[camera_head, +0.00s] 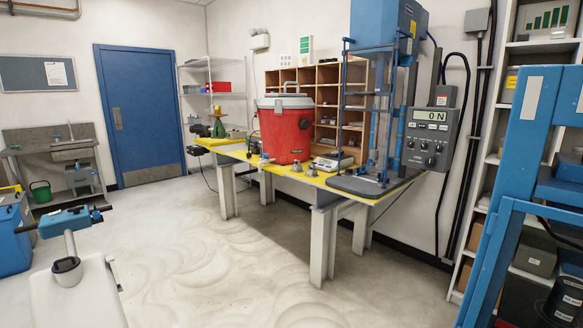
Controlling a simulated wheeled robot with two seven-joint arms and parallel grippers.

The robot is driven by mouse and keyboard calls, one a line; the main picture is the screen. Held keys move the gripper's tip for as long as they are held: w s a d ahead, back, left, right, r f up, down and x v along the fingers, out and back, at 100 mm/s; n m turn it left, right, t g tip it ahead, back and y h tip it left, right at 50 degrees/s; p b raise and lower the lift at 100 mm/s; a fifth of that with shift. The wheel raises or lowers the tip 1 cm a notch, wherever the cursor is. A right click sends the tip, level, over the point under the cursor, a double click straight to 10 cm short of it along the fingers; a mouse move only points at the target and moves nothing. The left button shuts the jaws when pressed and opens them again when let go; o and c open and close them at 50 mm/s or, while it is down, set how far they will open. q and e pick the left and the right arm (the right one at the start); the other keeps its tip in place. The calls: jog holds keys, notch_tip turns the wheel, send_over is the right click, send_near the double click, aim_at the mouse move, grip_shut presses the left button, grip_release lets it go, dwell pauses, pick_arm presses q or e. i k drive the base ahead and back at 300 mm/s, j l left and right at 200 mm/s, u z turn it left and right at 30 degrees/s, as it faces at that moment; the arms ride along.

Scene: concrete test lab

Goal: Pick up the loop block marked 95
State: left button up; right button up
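Small grey metal blocks with raised loop-like tops stand along the front of the yellow-edged table (376,194). One block (265,161) is in front of the red cooler, and two more stand close together to its right, a block (297,166) and another block (311,170). They are too small for any marking to be read, so I cannot tell which one is marked 95. Neither of my grippers shows in this view.
A red cooler (286,135), a small scale (333,162) and a test frame with a grey baseplate (368,186) stand on the table. A blue frame (515,140) stands at the right. A blue-topped device (70,220) is at left. The concrete floor (235,270) before the table is clear.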

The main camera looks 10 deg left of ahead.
aim_at(296, 168)
jog(key=i+u, duration=0.15)
jog(key=i, duration=1.6)
